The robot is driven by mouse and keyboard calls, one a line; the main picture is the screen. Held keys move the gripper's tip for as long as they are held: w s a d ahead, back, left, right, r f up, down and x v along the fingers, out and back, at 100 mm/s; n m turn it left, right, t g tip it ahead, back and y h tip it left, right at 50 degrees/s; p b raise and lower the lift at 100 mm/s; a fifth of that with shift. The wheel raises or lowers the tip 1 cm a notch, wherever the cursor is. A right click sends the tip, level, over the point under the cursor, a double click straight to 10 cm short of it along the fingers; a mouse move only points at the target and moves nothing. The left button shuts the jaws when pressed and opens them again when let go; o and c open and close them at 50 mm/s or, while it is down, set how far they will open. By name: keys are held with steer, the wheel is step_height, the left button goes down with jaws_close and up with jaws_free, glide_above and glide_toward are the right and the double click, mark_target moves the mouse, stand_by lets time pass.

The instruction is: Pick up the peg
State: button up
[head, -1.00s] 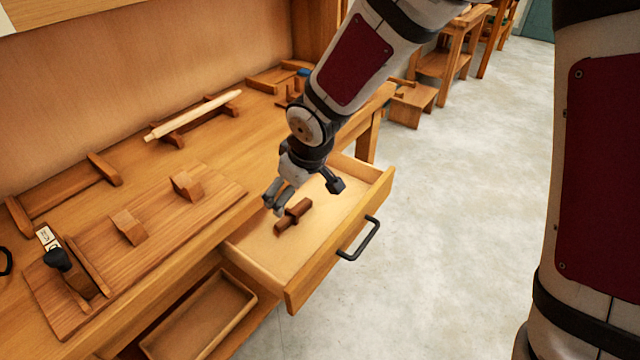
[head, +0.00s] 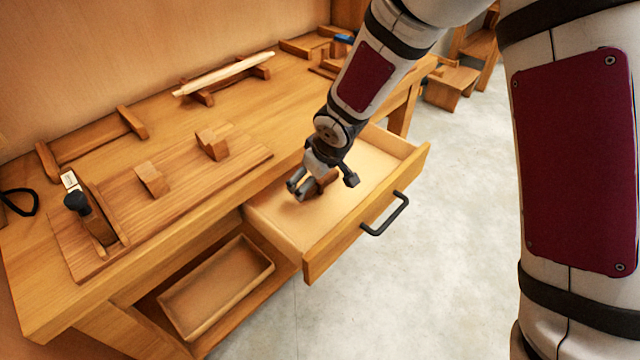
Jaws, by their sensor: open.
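The peg (head: 329,178) is a small brown wooden piece inside the open drawer (head: 345,212). In the head view it is largely hidden behind my gripper. My gripper (head: 322,188) is open, pointing down into the drawer, with its fingers at the peg. I cannot tell whether the fingers touch the peg or stand on both sides of it.
The drawer's front with its black handle (head: 385,214) sticks out from the workbench (head: 240,110). A board with blocks and a dark-knobbed tool (head: 92,215) lies on the bench at left. A pale rod (head: 222,74) rests on supports behind. A tray (head: 215,290) sits on the lower shelf.

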mark_target(315, 186)
steer(key=x, duration=0.3)
steer(key=shift+f+b, duration=0.25)
steer(key=shift+b, duration=0.1)
steer(key=c, duration=1.6)
steer(key=shift+c, duration=0.2)
